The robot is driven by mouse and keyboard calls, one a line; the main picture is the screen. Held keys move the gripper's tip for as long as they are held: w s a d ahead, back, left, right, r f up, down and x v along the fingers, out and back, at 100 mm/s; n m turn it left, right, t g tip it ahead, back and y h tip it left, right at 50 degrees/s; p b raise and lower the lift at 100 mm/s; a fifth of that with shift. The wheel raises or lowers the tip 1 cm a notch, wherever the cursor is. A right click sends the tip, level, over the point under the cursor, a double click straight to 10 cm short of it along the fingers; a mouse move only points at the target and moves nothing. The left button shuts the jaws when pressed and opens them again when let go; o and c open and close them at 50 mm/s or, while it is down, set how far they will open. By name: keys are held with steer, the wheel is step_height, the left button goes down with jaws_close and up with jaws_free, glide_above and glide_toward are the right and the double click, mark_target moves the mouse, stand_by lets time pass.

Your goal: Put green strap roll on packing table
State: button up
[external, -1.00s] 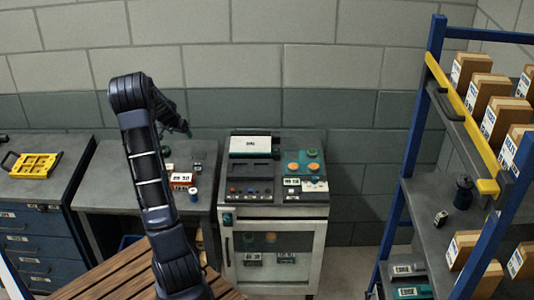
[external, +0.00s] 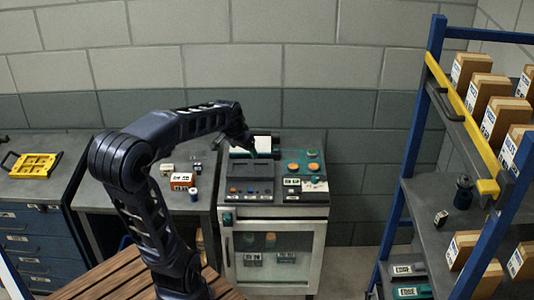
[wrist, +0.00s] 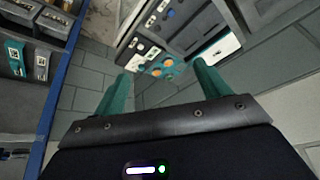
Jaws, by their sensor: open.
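My gripper (external: 253,150) is over the back of the cabinet in the external view, in front of a white-topped device (external: 243,152). In the wrist view its two green fingers (wrist: 162,82) stand wide apart with nothing between them. I cannot clearly make out a green strap roll in either view. A small green round thing (external: 312,153) lies on the cabinet top, but I cannot tell what it is. A grey table (external: 150,200) stands left of the cabinet and bears small items; no label shows whether it is the packing table.
The cabinet (external: 273,212) also bears orange discs (external: 292,167) and labelled parts. A blue-framed rack (external: 395,225) with cartons is at right. A slatted wooden surface (external: 95,285) is in front.

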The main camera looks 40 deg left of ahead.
steer(key=s+d+m+h, duration=0.1)
steer(key=s+d, duration=1.2)
steer(key=s, duration=0.4)
steer(key=shift+d+r+m, duration=0.15)
steer(key=shift+d+m, duration=0.1)
steer(key=shift+m, duration=0.05)
steer(key=shift+s, duration=0.1)
